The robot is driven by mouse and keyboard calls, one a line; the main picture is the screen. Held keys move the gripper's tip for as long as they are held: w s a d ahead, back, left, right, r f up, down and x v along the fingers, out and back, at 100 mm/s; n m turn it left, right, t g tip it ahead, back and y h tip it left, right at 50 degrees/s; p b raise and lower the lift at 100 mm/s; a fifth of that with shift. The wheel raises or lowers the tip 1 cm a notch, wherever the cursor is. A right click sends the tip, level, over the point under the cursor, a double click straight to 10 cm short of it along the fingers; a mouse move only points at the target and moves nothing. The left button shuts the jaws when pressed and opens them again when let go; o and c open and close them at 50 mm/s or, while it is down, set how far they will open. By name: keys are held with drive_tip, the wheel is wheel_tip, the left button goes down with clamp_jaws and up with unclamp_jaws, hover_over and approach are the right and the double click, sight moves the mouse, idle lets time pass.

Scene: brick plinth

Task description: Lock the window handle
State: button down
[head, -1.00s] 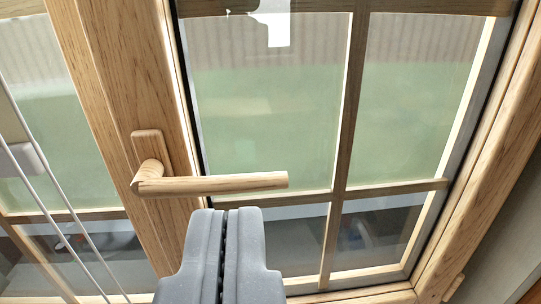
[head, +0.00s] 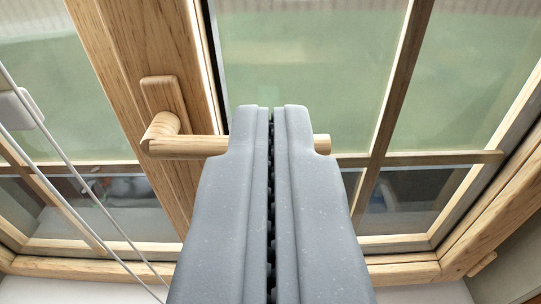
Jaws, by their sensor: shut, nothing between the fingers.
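The wooden window handle (head: 190,145) is mounted on the wooden window frame by a wooden backplate (head: 162,96). Its lever points right, roughly horizontal in the picture. My gripper (head: 270,108) is shut and empty, with its two grey fingers side by side. The fingers hide the middle of the lever; the lever's tip shows just right of them. I cannot tell whether the fingers touch the lever.
The window's glass panes (head: 305,60) with wooden bars (head: 400,90) fill the back. Thin white cords (head: 75,170) hang at the left, with a white fitting (head: 15,108). A wooden sill-side frame (head: 405,272) runs along the bottom.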

drive_tip(key=w+f+p, duration=0.2)
drive_tip(key=w+f, duration=0.2)
drive_tip(key=w, duration=0.2)
drive_tip(key=shift+w+f+p, duration=0.15)
drive_tip(key=shift+w+p, duration=0.05)
drive_tip(key=shift+p, duration=0.15)
drive_tip(key=shift+d, duration=0.1)
idle(0.5)
drive_tip(key=shift+f, duration=0.1)
